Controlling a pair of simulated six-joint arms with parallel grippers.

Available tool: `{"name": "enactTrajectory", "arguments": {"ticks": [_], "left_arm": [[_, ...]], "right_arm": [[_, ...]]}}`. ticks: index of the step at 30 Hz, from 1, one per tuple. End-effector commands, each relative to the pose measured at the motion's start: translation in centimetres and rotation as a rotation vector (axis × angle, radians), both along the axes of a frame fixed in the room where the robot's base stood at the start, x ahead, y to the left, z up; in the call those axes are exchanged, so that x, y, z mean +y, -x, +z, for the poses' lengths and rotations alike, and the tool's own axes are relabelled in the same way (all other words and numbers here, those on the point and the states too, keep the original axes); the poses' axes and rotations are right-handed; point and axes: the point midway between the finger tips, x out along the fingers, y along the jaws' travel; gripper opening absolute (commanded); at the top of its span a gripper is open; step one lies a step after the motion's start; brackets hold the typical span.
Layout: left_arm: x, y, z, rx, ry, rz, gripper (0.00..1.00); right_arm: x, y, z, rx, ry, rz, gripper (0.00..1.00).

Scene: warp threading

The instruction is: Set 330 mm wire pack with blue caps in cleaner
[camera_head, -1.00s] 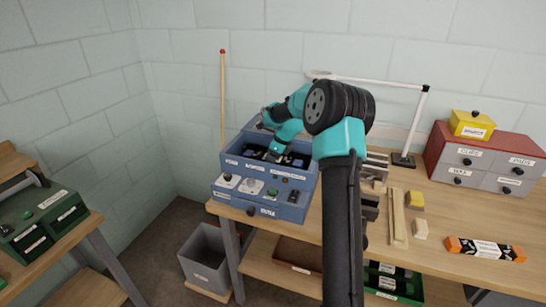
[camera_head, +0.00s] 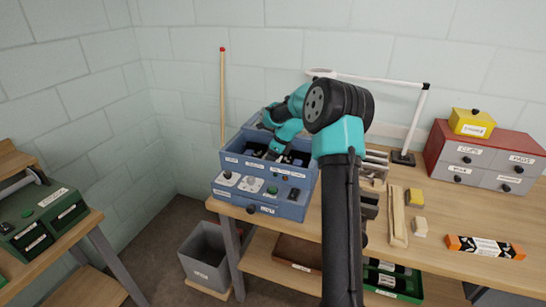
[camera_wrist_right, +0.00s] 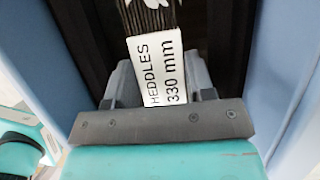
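The blue cleaner (camera_head: 262,207) stands at the left end of the bench, its open top compartments facing up. My right arm reaches over it, and my right gripper (camera_head: 273,153) is down at its open top, partly hidden by the arm. In the right wrist view a pack of dark wires (camera_wrist_right: 152,18) has a white label reading "HEDDLES 330 mm" (camera_wrist_right: 164,75). The gripper's two grey fingers (camera_wrist_right: 160,78) flank the pack closely with no clear gap. The pack lies in a dark space between blue walls (camera_wrist_right: 297,80). Its cap colour is not visible. My left gripper is out of view.
A white lamp (camera_head: 415,125) and a red-grey drawer box (camera_head: 484,158) stand to the right. Wooden bars (camera_head: 397,218), small blocks and an orange box (camera_head: 485,247) lie on the bench. A grey bin (camera_head: 205,258) is below. Another bench with a green device is at left.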

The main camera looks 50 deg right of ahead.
Motion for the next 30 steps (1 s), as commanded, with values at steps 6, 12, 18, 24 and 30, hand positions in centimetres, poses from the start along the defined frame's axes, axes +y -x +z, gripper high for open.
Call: {"name": "enactTrajectory", "arguments": {"ticks": [6, 12, 18, 24, 30], "left_arm": [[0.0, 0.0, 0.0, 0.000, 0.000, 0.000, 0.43], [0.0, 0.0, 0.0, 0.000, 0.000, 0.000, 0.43], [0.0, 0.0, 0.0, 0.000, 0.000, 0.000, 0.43], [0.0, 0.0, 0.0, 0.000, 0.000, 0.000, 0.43], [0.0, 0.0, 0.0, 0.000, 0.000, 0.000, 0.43]], "right_arm": [[0.0, 0.0, 0.0, 0.000, 0.000, 0.000, 0.70], [0.0, 0.0, -0.1, 0.002, -0.001, 0.001, 0.76], [-0.1, 0.2, 0.5, 0.001, 0.000, 0.000, 0.76], [-0.4, 1.0, 2.7, -0.001, 0.000, 0.000, 0.76], [-1.0, 2.4, 6.2, -0.002, 0.001, -0.001, 0.76]]}}
